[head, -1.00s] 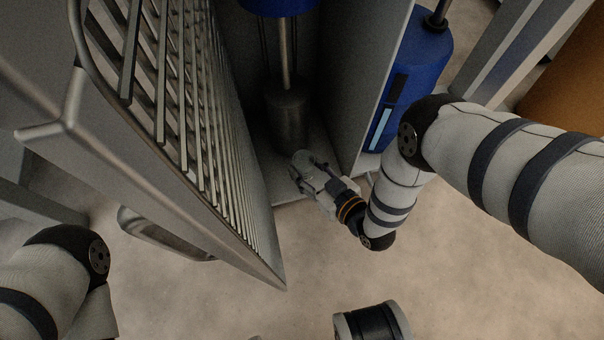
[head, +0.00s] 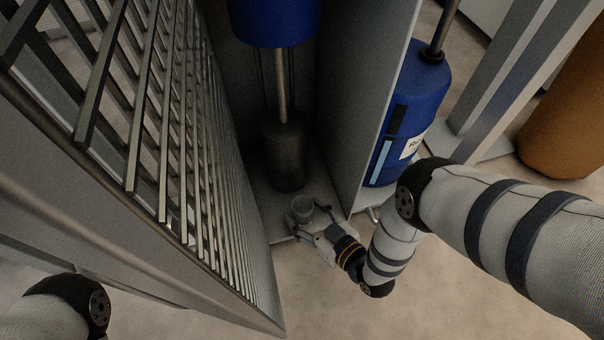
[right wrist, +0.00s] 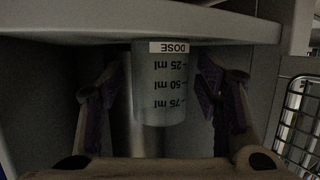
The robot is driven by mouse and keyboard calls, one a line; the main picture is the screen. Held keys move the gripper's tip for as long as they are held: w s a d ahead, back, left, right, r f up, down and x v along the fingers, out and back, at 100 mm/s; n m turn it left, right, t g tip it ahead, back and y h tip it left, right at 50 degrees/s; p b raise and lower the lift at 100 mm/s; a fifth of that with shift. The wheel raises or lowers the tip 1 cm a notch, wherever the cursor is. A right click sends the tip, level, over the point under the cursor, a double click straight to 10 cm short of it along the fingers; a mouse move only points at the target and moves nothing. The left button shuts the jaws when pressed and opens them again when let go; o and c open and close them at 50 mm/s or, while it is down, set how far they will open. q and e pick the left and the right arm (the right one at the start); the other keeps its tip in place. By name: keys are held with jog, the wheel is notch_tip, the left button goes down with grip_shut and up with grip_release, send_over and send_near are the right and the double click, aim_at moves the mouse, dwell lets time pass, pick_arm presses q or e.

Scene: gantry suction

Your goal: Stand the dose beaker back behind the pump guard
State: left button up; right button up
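The dose beaker (head: 302,208) is a small translucent cup standing upright on the bay floor (head: 268,205), in front of the dark pump cylinder (head: 285,150). The right wrist view shows the beaker (right wrist: 161,85) upside down in the picture, with its DOSE label and ml marks. My right gripper (head: 308,222) reaches in from the front right, with a finger on each side of the beaker. In the right wrist view the fingers (right wrist: 160,92) are spread, with gaps to the beaker's sides. The slatted pump guard (head: 165,125) stands along the left of the bay. My left gripper is out of view.
A grey side panel (head: 355,100) bounds the bay on the right, with a blue canister (head: 407,110) beyond it. Blue pump parts (head: 275,22) and a rod hang above. The open floor (head: 400,310) in front is clear.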

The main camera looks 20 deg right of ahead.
jog(key=shift+w+r+p, duration=0.1)
jog(key=shift+r+p, duration=0.5)
jog(key=shift+p, duration=0.15)
jog(key=p+v, duration=0.4)
jog(key=v, duration=0.7)
jog(key=shift+s+f+p, duration=0.2)
jog(key=shift+s+p, duration=0.2)
jog(key=shift+s, duration=0.05)
jog(key=shift+d, duration=0.15)
jog(key=shift+r, duration=0.1)
